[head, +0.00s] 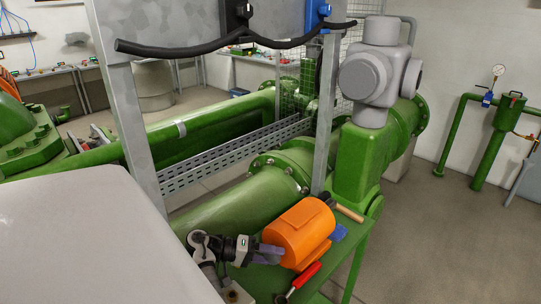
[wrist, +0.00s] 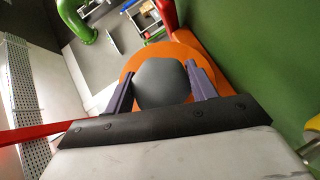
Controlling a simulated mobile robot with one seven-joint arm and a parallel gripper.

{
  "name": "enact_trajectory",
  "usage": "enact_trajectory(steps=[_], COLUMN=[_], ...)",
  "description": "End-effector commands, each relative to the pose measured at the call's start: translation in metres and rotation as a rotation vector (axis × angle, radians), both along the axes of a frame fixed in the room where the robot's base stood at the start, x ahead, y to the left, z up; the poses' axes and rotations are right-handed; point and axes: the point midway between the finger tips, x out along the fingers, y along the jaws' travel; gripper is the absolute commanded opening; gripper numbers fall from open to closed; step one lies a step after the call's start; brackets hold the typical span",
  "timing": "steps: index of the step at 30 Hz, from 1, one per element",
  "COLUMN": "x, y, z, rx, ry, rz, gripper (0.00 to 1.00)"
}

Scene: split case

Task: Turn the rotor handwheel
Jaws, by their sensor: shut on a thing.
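An orange motor-like housing (head: 300,232) lies on the green bench in the head view. In the wrist view its orange round end (wrist: 130,68) shows behind a dark grey, blunt-edged hub (wrist: 160,84), which I take for the rotor handwheel. My gripper (head: 270,249) reaches the left end of the orange housing in the head view. In the wrist view my gripper (wrist: 161,76) has one purple-grey finger on each side of the hub and is shut on it. In the head view the hub is hidden by my fingers.
A hammer (head: 346,212) and a red-handled tool (head: 304,277) lie beside the housing on the green bench (head: 262,283). A grey steel post (head: 327,110) rises close behind. A thick green pipe (head: 235,207) runs behind my gripper. Open floor (head: 440,240) lies at right.

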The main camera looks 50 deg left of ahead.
Motion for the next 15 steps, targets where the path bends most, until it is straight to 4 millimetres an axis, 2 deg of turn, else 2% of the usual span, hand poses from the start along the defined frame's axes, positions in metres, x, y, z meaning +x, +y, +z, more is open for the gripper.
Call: enact_trajectory(steps=[15], x=[0.0001], y=[0.0001], z=[-0.0001], rx=[-0.066], ry=[-0.008], rz=[0.001], gripper=[0.33])
